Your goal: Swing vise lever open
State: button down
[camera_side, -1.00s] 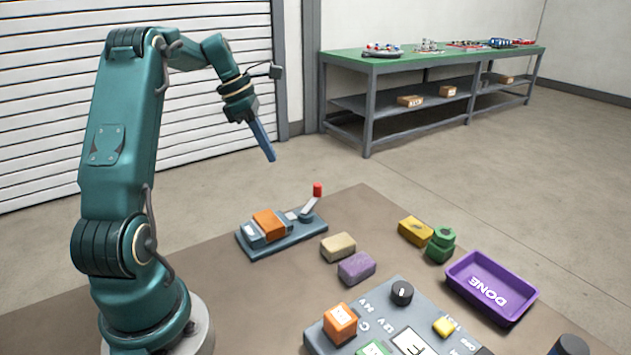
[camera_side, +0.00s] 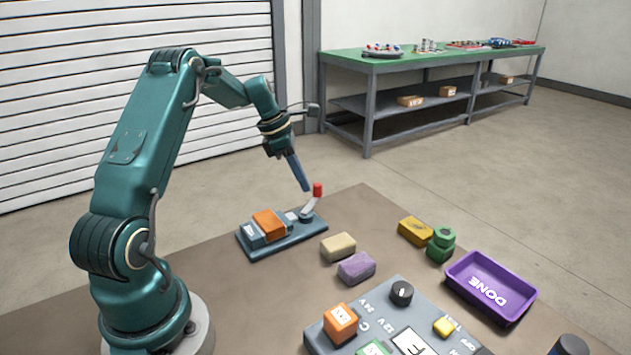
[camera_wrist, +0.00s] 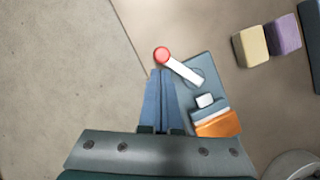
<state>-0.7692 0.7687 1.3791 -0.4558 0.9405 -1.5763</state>
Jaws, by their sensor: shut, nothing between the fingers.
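The vise (camera_side: 282,233) is a blue-grey base on the table with an orange block (camera_side: 269,223) between its jaws. Its lever (camera_side: 311,203) is a pale bar with a red knob (camera_side: 317,189), angled up to the right. In the wrist view the lever (camera_wrist: 184,72) runs from the pivot up-left to the red knob (camera_wrist: 161,56). My gripper (camera_side: 306,188) is shut and empty, with its blue fingertips just left of the knob in the side view. In the wrist view my fingertips (camera_wrist: 162,72) lie just below the knob; I cannot tell whether they touch it.
A beige block (camera_side: 338,247) and a purple block (camera_side: 356,267) lie right of the vise. Beyond are a yellow block (camera_side: 415,231), a green part (camera_side: 440,244) and a purple DONE tray (camera_side: 490,287). A grey panel (camera_side: 385,325) with a knob stands in front.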

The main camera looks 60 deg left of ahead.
jog(key=shift+w+d+m+h, duration=0.2)
jog(key=shift+w+m+h, duration=0.15)
jog(key=shift+m, duration=0.35)
jog(key=shift+w+d+m+g, duration=0.15)
jog(key=shift+w+m+g, duration=0.15)
jog(key=shift+m, duration=0.3)
jog(key=shift+w+d+m+g+h, duration=0.3)
jog(key=shift+w+d+m+h, duration=0.1)
jog(key=shift+m, duration=0.6)
jog(key=shift+w+d, duration=0.25)
jog(key=shift+d, duration=0.2)
jog(key=shift+w+d, duration=0.2)
jog(key=shift+d, duration=0.25)
jog(key=shift+w+d, duration=0.15)
jog(key=shift+d, duration=0.9)
jog(key=v, duration=0.5)
jog(key=shift+r, duration=0.1)
